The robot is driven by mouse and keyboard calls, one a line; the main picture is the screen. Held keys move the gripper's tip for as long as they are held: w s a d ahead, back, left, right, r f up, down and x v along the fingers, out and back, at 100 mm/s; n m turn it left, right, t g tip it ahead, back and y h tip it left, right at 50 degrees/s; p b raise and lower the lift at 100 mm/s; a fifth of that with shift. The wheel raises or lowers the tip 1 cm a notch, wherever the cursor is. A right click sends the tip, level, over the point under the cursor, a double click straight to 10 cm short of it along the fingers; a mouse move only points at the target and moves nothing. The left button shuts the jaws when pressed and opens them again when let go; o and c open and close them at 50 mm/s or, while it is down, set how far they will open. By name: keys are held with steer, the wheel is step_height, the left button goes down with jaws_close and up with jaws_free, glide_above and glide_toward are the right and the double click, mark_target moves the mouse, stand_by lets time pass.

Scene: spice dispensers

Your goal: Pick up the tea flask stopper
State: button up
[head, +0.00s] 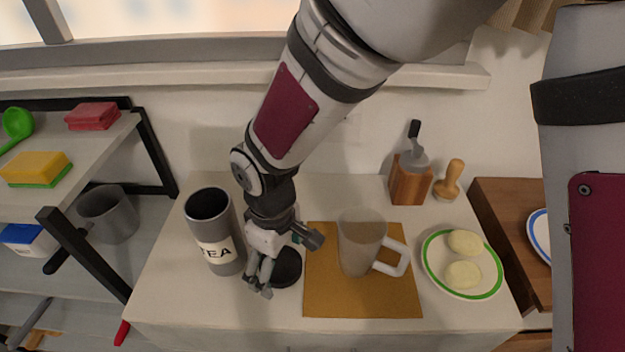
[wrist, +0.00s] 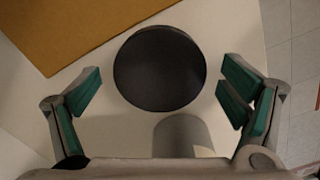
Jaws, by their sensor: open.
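The tea flask stopper (head: 287,268) is a dark, round disc on the white counter, between the flask and the tan mat. In the wrist view the stopper (wrist: 159,68) lies ahead of and between my fingers, with space on both sides. My gripper (head: 262,285) is open and empty, just left of the stopper in the head view and partly in front of it. Its green-padded fingers (wrist: 167,98) are spread wide in the wrist view. The grey tea flask (head: 222,252) stands upright and open-topped to the left of my gripper.
A glass mug (head: 361,240) stands on the tan mat (head: 330,300), right of the stopper. A green-rimmed plate (head: 437,272) with two pale round pieces sits farther right. A wooden block (head: 405,185) stands behind. A shelf (head: 65,225) borders the counter's left. The front counter edge is clear.

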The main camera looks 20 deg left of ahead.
steer(key=c, duration=1)
steer(key=shift+r, duration=0.1)
